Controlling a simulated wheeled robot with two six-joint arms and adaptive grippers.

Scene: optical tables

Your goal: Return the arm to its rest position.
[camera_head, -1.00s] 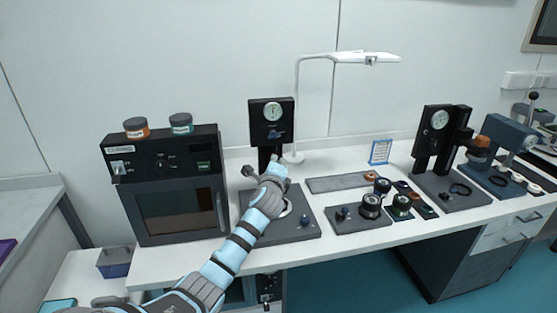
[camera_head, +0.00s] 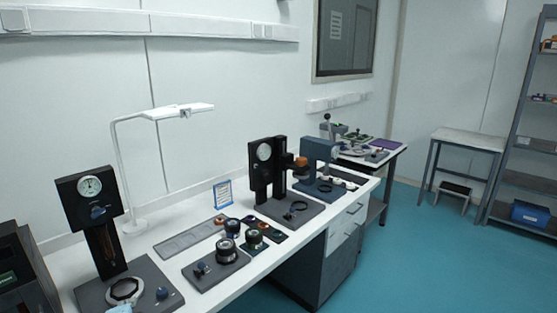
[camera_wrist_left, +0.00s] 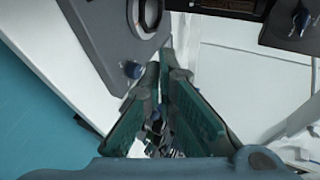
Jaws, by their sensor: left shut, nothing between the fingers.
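My left gripper (camera_wrist_left: 164,70) shows in the left wrist view as two green-lined fingers that meet at their tips. It is shut and empty. It hangs beside a grey base plate (camera_wrist_left: 95,30) with a ring and a blue knob, and a white surface lies to its right. In the head view only a small light-blue piece of my left arm shows at the bottom edge, by the dial-gauge stand (camera_head: 90,200). The gripper's fingers are hidden there. My right gripper is in neither view.
The white bench (camera_head: 165,235) carries a lamp (camera_head: 150,115), a grey tray strip (camera_head: 190,238), several round parts, a second gauge stand (camera_head: 262,170) and a blue-grey device (camera_head: 318,160). A dark oven-like box (camera_head: 22,270) stands at left. Open floor (camera_head: 420,250) lies right.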

